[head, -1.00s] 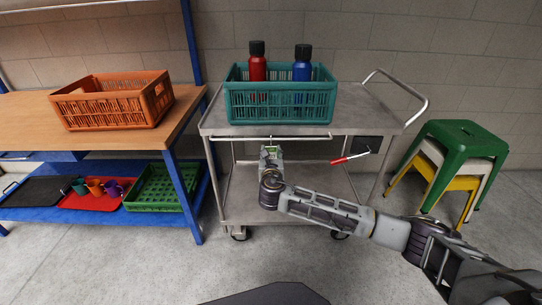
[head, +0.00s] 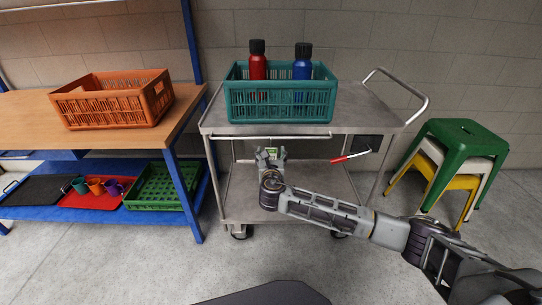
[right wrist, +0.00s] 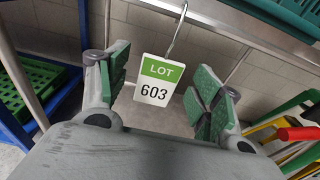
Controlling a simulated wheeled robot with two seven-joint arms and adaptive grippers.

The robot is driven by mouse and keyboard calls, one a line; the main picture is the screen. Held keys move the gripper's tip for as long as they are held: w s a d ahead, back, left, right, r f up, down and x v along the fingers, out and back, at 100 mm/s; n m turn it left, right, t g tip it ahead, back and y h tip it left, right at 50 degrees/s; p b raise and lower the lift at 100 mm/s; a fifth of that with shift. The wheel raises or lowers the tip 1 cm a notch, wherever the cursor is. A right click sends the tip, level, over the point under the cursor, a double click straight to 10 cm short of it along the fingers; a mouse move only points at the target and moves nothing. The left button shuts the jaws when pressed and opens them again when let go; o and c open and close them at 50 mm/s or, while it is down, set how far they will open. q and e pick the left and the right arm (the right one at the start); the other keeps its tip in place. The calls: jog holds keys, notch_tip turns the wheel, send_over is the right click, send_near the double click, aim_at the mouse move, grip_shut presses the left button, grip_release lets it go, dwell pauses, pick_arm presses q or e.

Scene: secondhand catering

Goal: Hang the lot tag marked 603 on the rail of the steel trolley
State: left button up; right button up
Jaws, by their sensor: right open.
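The lot tag (right wrist: 158,81), white with a green top and marked 603, hangs by a thin wire hook in the right wrist view. In the head view the tag (head: 271,150) is a small green and white patch just below the front rail (head: 285,137) of the steel trolley (head: 350,110). The hook runs up toward the rail and the tag appears to hang from it; the contact itself is not clear. My right gripper (right wrist: 162,85) is open, with its green-padded fingers on either side of the tag and apart from it. My left gripper is not in view.
A teal crate (head: 280,103) with a red and a blue bottle stands on the trolley. A red-handled tool (head: 350,157) is at its right front. A workbench (head: 185,101) with an orange crate (head: 112,101) is at left, and stacked stools (head: 455,135) at right.

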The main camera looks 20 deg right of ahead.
jog(key=shift+s, duration=0.2)
jog(key=v, duration=1.1)
jog(key=shift+s, duration=0.3)
jog(key=shift+a, duration=0.15)
dwell(0.5)
